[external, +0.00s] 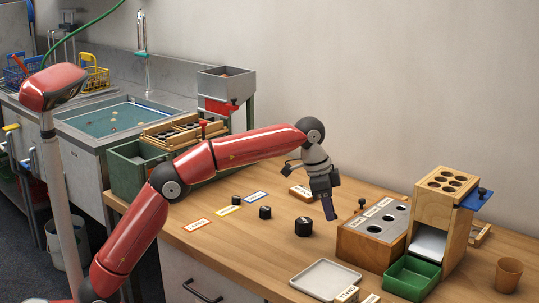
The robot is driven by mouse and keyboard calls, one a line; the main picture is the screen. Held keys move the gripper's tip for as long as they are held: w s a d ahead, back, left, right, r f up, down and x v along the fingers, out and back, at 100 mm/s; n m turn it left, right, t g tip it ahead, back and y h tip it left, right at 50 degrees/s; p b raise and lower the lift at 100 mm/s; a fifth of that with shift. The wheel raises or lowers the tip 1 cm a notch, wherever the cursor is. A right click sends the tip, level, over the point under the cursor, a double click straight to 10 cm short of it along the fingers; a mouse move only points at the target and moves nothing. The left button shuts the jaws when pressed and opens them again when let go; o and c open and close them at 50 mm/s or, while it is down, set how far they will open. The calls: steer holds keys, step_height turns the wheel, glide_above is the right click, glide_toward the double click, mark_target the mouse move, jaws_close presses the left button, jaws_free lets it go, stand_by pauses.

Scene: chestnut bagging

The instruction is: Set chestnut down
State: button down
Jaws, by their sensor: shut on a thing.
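My gripper (330,214) hangs from the wrist, pointing down above the middle of the wooden table. The tips appear clear of the tabletop.
A pale square tray (326,277) lies at the front edge, and a green tray (411,279) sits under the wooden tower (440,215). A brown cup (508,275) stands far right.

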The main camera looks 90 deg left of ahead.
glide_above(330, 235)
steer(key=s, duration=0.1)
step_height(330, 235, down, 4)
steer(key=shift+a+r+b, duration=0.1)
steer(key=shift+a+b, duration=0.05)
steer(key=shift+b, duration=0.65)
steer(key=shift+f+b, duration=0.6)
steer(key=shift+f, duration=1.4)
steer(key=c, duration=1.3)
jaws_free()
steer(key=shift+f, duration=0.1)
steer(key=p+v, duration=0.2)
steer(key=v, duration=1)
steer(key=shift+p, duration=0.4)
